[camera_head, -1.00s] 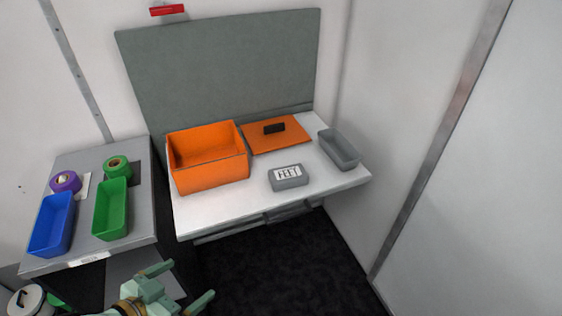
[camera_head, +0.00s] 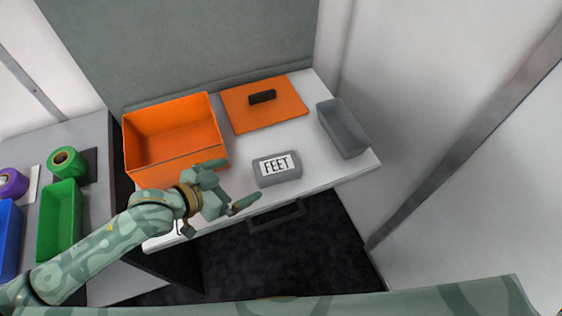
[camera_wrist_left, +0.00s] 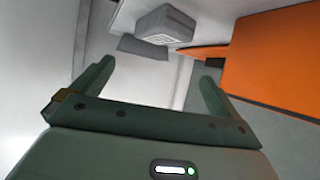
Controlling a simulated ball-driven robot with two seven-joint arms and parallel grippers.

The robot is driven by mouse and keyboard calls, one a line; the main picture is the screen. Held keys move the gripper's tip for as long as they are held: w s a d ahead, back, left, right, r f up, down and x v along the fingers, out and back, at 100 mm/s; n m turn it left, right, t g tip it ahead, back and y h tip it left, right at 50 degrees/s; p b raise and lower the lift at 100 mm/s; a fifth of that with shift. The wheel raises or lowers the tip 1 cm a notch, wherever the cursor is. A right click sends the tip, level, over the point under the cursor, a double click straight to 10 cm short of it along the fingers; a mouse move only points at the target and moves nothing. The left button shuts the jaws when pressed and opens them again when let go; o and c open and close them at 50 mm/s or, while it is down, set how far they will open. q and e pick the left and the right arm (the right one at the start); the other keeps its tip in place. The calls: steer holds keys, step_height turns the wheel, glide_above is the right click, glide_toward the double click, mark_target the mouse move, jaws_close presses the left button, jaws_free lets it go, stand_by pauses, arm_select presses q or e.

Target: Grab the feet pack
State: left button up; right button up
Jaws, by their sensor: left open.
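The feet pack (camera_head: 277,169) is a small grey block with a white label reading FEET. It lies on the white table (camera_head: 330,183) near its front edge. In the left wrist view, a grey block with a pale label, which looks like the feet pack (camera_wrist_left: 166,24), shows beyond the fingers at the top. My left gripper (camera_head: 236,184) is open and empty, just left of the pack and apart from it, in front of the orange bin. It also shows in the left wrist view (camera_wrist_left: 155,85). My right gripper is not in view.
An orange open bin (camera_head: 172,135) stands left of the pack. An orange lid (camera_head: 285,112) with a black handle lies behind it. A grey tray (camera_head: 343,128) stands to the right. Green (camera_head: 60,215) and blue (camera_head: 8,240) bins with tape rolls are on the left table.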

arm_select(q)
steer(key=b, duration=0.2)
glide_toward(274, 166)
steer(key=x, duration=0.3)
steer(key=shift+d+r, duration=0.1)
steer(key=shift+r, duration=0.15)
steer(key=shift+w+d+f, duration=0.1)
steer(key=shift+w+d, duration=0.05)
steer(key=b+x, duration=0.1)
steer(key=x, duration=0.1)
steer(key=b+x, duration=0.1)
steer(key=x, duration=0.1)
steer(key=shift+w+f, duration=0.2)
steer(key=shift+f, duration=0.25)
steer(key=shift+w+d, duration=0.15)
steer(key=shift+d, duration=0.05)
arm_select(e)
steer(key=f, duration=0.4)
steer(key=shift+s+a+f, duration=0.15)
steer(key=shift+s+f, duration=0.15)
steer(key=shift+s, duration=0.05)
arm_select(q)
steer(key=c, duration=1.1)
steer(key=shift+c, duration=0.2)
